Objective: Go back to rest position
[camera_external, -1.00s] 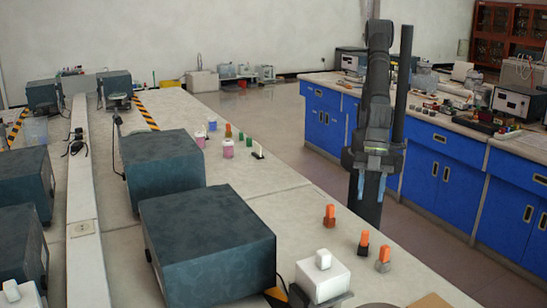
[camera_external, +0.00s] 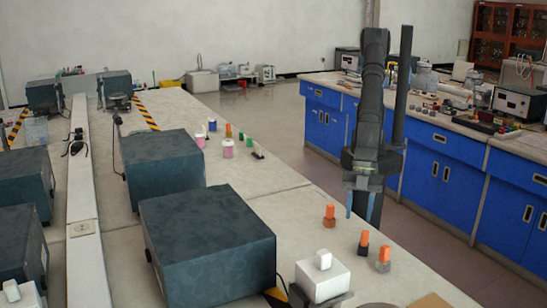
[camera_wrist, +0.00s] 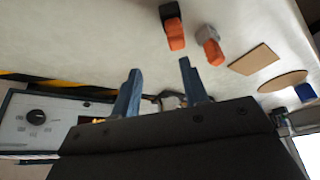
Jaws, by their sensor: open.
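My gripper (camera_external: 363,204) hangs at the right edge of the near bench in the external view, above the floor gap or the bench edge. Its two blue fingers point down, apart and empty. In the wrist view the fingers (camera_wrist: 160,90) are spread with nothing held between them. Three small orange-topped bottles stand on the bench below and in front of it: one orange-brown (camera_external: 329,216), one with a black base (camera_external: 363,243) and one with a grey base (camera_external: 383,260). Two orange-topped bottles also show at the top of the wrist view (camera_wrist: 174,27).
Large dark instrument boxes (camera_external: 207,243) fill the left of the bench (camera_external: 285,205). A white device (camera_external: 322,276) stands at the front. Small coloured bottles (camera_external: 227,148) stand farther back. Blue cabinets (camera_external: 434,165) with a cluttered top lie to the right, across a floor gap.

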